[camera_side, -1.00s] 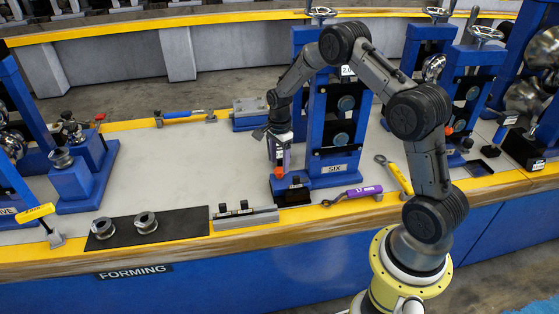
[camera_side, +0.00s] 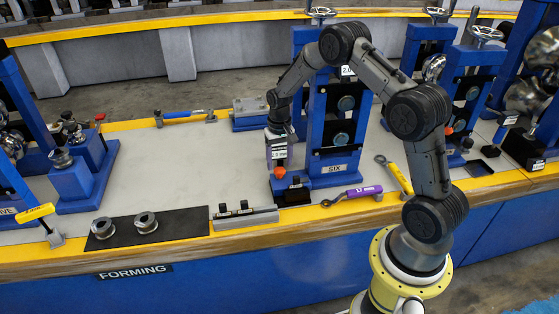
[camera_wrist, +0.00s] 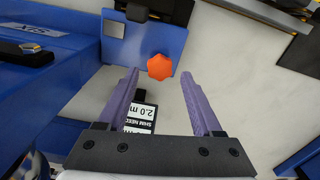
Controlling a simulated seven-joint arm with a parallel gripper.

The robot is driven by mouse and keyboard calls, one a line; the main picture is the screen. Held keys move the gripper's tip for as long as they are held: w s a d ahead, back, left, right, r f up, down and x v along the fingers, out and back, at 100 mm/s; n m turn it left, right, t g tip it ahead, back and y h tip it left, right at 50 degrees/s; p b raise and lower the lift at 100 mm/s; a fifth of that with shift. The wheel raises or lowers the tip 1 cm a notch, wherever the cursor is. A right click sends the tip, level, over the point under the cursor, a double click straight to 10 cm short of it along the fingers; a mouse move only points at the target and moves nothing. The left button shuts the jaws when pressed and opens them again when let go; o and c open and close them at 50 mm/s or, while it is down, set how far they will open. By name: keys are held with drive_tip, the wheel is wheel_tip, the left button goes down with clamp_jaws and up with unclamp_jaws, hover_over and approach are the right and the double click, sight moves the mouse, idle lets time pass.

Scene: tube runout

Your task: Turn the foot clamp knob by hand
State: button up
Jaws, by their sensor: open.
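The foot clamp knob looks to be the orange-red knob (camera_wrist: 160,67) at the foot of the blue stand marked SIX. In the side view the knob (camera_side: 279,173) sits low at the stand's left front, just below my gripper. My gripper (camera_wrist: 160,72) is open, its two purple fingers pointing toward the knob. In the wrist view the knob shows between and slightly beyond the fingertips, with no visible contact. The blue stand (camera_side: 318,176) rises to the right of my gripper. A white label reading 2.0 m (camera_wrist: 140,115) lies partly behind my gripper's body.
A grey block with black pegs (camera_side: 245,218) is at the front edge. Two metal rollers lie on a black mat (camera_side: 185,225).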

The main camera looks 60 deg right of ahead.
drive_tip(key=shift+n, duration=0.9)
drive_tip(key=shift+f, duration=0.15)
drive_tip(key=shift+f, duration=0.85)
